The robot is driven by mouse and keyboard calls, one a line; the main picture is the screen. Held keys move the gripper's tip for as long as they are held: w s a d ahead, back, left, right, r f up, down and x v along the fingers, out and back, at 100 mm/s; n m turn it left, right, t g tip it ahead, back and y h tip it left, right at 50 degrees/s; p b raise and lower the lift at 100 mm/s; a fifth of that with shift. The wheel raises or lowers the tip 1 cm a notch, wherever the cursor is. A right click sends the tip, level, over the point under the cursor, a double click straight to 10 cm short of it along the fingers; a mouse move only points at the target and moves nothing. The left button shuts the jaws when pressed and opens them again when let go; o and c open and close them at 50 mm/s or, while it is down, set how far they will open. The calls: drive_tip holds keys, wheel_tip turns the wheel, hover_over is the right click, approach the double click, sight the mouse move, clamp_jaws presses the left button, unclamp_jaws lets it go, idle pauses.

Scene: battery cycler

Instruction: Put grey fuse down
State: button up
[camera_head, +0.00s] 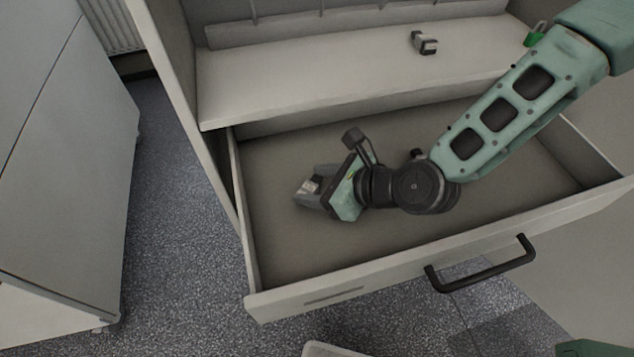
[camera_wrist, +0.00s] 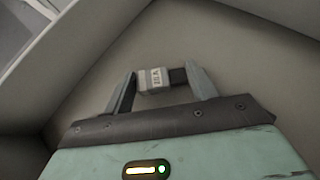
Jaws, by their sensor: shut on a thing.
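The grey fuse (camera_wrist: 154,79) is a small light block with dark print and a dark end, and it sits between my fingers in the wrist view. It also shows as a pale patch (camera_head: 310,186) at my fingertips in the head view. My gripper (camera_head: 305,190) is inside the open drawer (camera_head: 285,262), toward its left side, shut on the fuse. The fingers (camera_wrist: 161,92) also show in the wrist view, one on each side of it. I cannot tell whether the fuse touches the drawer floor.
Another grey and black part (camera_head: 424,43) lies on the shelf (camera_head: 330,75) above the drawer, with a green item (camera_head: 535,34) at the right. The drawer's walls surround my gripper.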

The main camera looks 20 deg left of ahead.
drive_tip(key=shift+f, duration=0.2)
drive_tip(key=o, duration=0.9)
drive_tip(key=shift+r, duration=0.1)
drive_tip(key=shift+d+r, duration=0.2)
drive_tip(key=shift+r, duration=0.1)
drive_tip(key=shift+p+v, duration=1.9)
drive_tip(key=shift+v, duration=3.85)
drive_tip(key=shift+f, duration=0.1)
